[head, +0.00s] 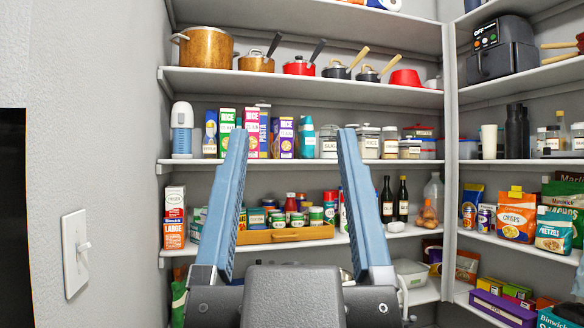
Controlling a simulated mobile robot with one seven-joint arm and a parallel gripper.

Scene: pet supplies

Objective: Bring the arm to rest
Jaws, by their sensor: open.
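My gripper (291,140) shows in the lower middle of the head view. Its two blue fingers stand upright and wide apart, with nothing held between them. Its dark grey body (293,297) is at the bottom edge. The fingers hide parts of the pantry shelves behind. I cannot tell the exact distance from the fingertips to the shelves.
Behind are stocked pantry shelves (310,77). They hold pots, rice boxes (251,133), a wooden tray (285,236) of jars, dark bottles (387,205) and snack bags (513,216). An air fryer (500,50) sits upper right. A wall with a light switch (76,252) is on the left.

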